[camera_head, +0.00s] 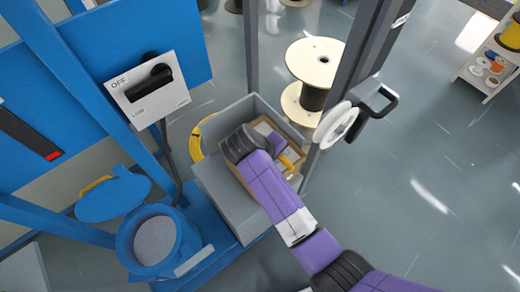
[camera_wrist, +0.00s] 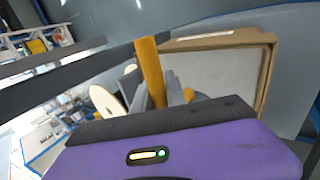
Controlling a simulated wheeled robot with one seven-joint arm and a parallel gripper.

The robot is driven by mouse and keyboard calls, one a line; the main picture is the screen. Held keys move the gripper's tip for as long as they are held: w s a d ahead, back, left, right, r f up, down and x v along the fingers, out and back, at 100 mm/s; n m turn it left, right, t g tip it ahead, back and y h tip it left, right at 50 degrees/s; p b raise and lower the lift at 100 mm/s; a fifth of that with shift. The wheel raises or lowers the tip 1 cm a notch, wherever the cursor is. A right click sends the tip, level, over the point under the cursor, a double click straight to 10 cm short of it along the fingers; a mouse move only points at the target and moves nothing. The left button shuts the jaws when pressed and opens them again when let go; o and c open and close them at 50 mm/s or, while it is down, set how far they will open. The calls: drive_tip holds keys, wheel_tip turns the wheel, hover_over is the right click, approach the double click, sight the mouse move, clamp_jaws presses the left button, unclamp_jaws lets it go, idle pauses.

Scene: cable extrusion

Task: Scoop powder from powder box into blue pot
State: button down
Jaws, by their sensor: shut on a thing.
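My gripper (camera_wrist: 172,92) is shut on the yellow handle of a scoop (camera_wrist: 151,68). The scoop's bowl is hidden in both views. In the wrist view, the powder box (camera_wrist: 268,75) is an open cardboard box with pale grey inside, just beyond the handle. In the head view, my purple arm reaches over the powder box (camera_head: 296,133), and part of the yellow handle (camera_head: 287,163) shows beside my wrist. The blue pot (camera_head: 128,243) stands at the lower left, open, with a grey interior. Its blue lid (camera_head: 113,197) is swung up behind it.
A blue frame with a grey switch box (camera_head: 150,95) rises behind the pot. A cable spool (camera_head: 315,62) and a white wheel (camera_head: 336,125) are to the right.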

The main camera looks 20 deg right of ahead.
wheel_tip(320, 180, up, 10)
drive_tip(key=p, duration=0.4)
drive_tip(key=shift+f+p, duration=0.2)
drive_tip(key=shift+p, duration=0.2)
idle(0.7)
